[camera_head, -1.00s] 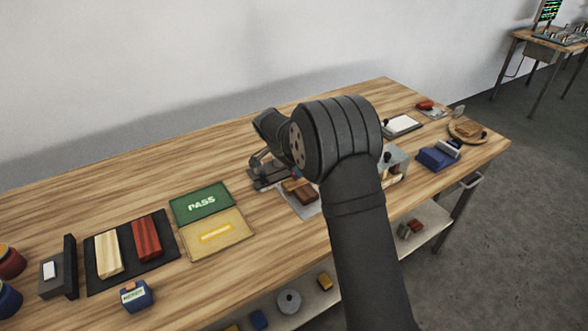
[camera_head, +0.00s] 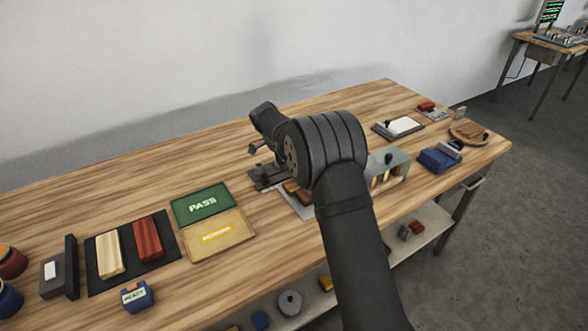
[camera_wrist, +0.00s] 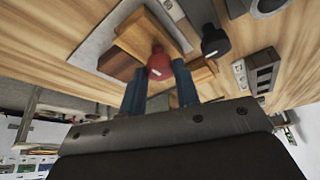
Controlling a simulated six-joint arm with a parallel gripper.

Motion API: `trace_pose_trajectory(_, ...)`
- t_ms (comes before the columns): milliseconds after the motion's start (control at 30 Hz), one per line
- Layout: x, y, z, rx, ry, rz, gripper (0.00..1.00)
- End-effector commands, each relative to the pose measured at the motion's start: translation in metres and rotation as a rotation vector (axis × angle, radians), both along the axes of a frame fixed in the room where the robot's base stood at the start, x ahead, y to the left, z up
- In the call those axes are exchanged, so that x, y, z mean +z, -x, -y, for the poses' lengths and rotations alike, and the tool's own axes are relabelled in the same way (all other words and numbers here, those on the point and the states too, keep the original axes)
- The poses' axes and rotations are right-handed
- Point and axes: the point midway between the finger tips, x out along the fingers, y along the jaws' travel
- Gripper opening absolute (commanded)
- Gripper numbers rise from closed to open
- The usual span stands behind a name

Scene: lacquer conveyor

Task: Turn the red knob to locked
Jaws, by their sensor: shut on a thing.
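In the wrist view the red knob (camera_wrist: 158,65) has a small white mark and lies between the tips of my two blue fingers. My gripper (camera_wrist: 159,70) is shut on it. A wooden block and a grey plate lie behind the knob in that view. I cannot read the locked position or the way the mark points. In the head view my arm hides the red knob and most of my gripper.
A black knob (camera_wrist: 213,42) stands close to the right of my fingers in the wrist view. In the head view a grey fixture (camera_head: 398,160) stands right of my arm. Green PASS (camera_head: 202,203) and yellow (camera_head: 216,236) panels lie to the left.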

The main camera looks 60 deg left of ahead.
Motion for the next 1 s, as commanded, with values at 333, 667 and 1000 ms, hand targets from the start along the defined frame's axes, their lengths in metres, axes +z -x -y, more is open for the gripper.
trace_pose_trajectory(333, 0.0, 0.001, 0.0, 0.0, -0.001, -0.001, 0.35)
trace_pose_trajectory(667, 0.0, 0.0, 0.0, 0.001, -0.001, -0.001, 0.51)
trace_pose_trajectory(1000, 0.039, 0.015, -0.007, 0.003, -0.004, 0.001, 0.51)
